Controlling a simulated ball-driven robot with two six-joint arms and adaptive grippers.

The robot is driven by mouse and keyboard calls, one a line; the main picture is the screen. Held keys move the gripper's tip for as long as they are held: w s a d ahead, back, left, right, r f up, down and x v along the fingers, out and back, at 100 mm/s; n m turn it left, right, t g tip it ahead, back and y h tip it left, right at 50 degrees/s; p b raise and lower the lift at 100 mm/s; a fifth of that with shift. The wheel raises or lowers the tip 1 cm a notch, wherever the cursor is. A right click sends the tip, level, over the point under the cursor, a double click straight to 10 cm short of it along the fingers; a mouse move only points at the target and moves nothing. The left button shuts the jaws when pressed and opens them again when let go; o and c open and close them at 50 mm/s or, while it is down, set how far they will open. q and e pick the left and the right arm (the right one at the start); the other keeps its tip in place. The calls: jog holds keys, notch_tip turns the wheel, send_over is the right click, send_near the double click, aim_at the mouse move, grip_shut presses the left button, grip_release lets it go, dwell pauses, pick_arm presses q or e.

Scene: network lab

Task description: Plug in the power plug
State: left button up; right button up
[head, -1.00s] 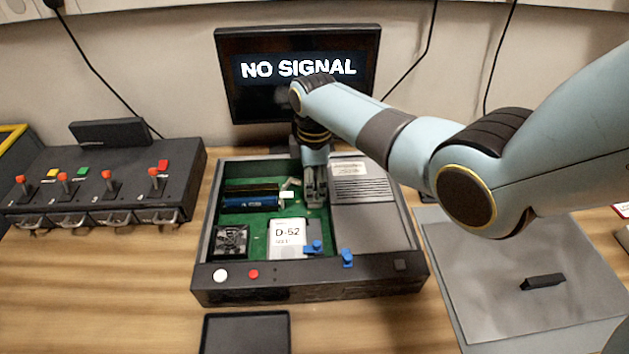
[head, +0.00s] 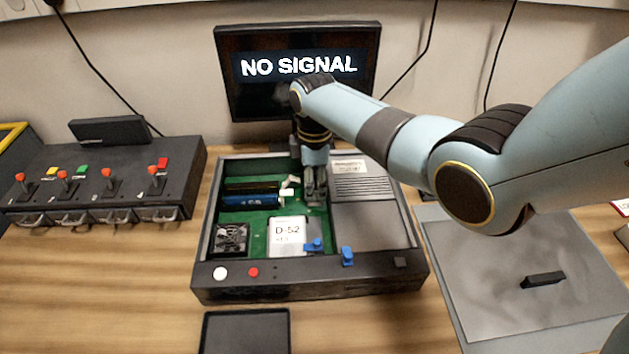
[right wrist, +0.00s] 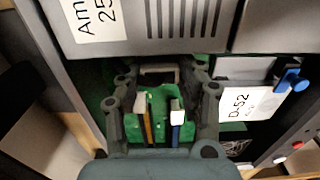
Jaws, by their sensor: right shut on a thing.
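My right gripper (head: 316,196) reaches down into the open case (head: 310,284), beside the grey vented cover. In the right wrist view its fingers (right wrist: 160,80) are shut on a small pale grey block between the tips, which I take to be the power plug (right wrist: 158,71). The fingers hide most of it, and I cannot tell whether it sits in a socket. Two white-ended parts, one blue (right wrist: 177,120) and one orange-dark (right wrist: 145,115), show over the green board behind the fingers. My left gripper is not in view.
The case also holds a fan (head: 231,239), a white D-52 block (head: 287,238) and blue clips (head: 347,257). A monitor (head: 300,68) reading NO SIGNAL stands behind. A lever panel (head: 105,185) is at left, a grey mat (head: 500,300) with a black block at right.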

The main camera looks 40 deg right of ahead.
jog(key=shift+f, duration=0.2)
jog(key=o, duration=1)
jog(key=shift+o, duration=0.3)
jog(key=shift+o, duration=0.9)
jog(key=shift+r, duration=0.1)
notch_tip(320, 180, up, 8)
jog(key=p, duration=0.8)
